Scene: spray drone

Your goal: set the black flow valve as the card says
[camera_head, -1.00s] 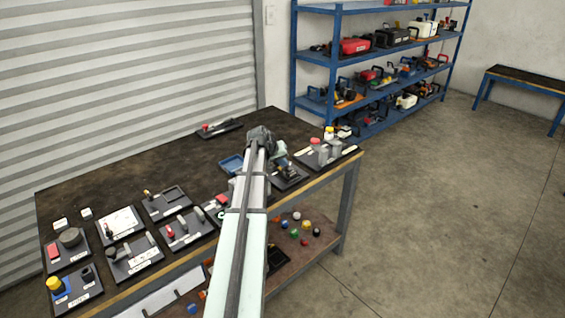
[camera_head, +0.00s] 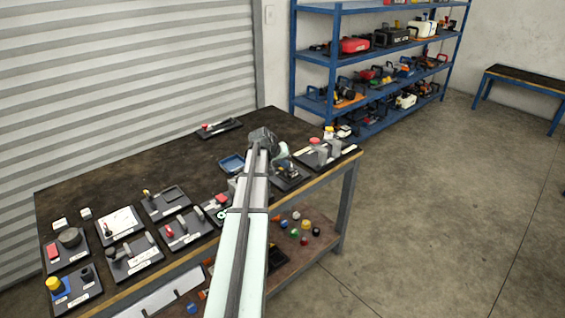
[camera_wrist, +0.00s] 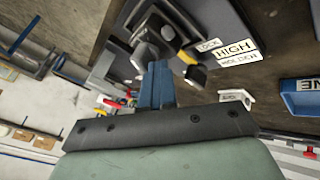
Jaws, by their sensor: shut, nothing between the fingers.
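In the wrist view a dark base plate carries a black valve-like fitting (camera_wrist: 150,32) with a dark lever or knob (camera_wrist: 196,75) and a small yellow part (camera_wrist: 186,57). In the head view the plate (camera_head: 293,183) is partly hidden behind my arm.
A plate with red-topped and grey cylinders (camera_head: 318,152) stands to the right, near the table edge. A blue tray (camera_head: 232,163) lies to the left. Several other fixtures line the table's left front. The back of the table (camera_head: 150,160) is mostly clear.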

